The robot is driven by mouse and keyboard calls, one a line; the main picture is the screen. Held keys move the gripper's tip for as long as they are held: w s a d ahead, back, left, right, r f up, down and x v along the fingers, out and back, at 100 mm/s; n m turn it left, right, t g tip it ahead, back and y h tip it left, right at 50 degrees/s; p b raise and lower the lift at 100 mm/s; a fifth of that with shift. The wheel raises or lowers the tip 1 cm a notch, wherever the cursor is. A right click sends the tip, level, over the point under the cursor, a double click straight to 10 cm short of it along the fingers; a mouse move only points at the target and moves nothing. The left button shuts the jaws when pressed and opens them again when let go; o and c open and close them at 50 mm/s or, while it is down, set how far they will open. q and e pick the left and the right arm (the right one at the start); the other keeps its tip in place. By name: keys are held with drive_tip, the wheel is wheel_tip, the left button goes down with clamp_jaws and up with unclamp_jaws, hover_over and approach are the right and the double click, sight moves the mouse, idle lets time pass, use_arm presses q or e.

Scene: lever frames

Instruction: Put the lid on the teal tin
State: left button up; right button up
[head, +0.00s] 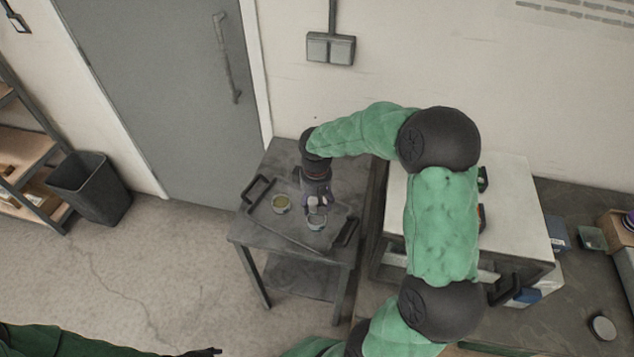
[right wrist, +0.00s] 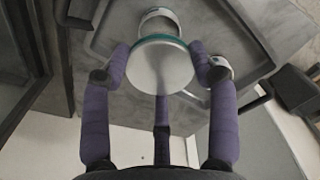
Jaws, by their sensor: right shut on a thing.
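My right gripper (head: 318,205) is over the tray on the small dark table. In the right wrist view the right gripper (right wrist: 160,70) is shut on a round pale grey disc, which looks like the lid (right wrist: 160,70). A teal band (right wrist: 160,39) shows along its upper edge; I cannot tell whether it belongs to the lid or to a tin beneath. One tin (head: 317,222) stands just in front of the gripper, and another tin (head: 281,203) with yellowish contents stands to its left. My left gripper (head: 208,352) is low at the bottom edge, its fingers unclear.
The tray (head: 264,218) has raised dark handles at both ends. A white box-like unit (head: 515,205) stands right of the table. The bench at the right holds a greenish container (head: 592,238) and a round grey thing (head: 603,327). A bin (head: 90,187) stands at the left.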

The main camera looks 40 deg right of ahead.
drive_tip(key=shift+w+d, duration=0.25)
drive_tip(key=shift+w, duration=0.1)
drive_tip(key=shift+s+a+f+b, duration=0.2)
drive_tip(key=shift+f+b, duration=0.1)
drive_tip(key=shift+b, duration=0.1)
wheel_tip(320, 180, down, 4)
drive_tip(key=b, duration=0.2)
drive_tip(key=shift+d+r+b, duration=0.1)
drive_tip(key=shift+r+b, duration=0.15)
drive_tip(key=shift+b, duration=0.05)
drive_tip(key=shift+f+b, duration=0.4)
drive_tip(key=shift+f, duration=0.25)
drive_tip(key=shift+f, duration=0.6)
idle(1.0)
drive_tip(key=o, duration=1)
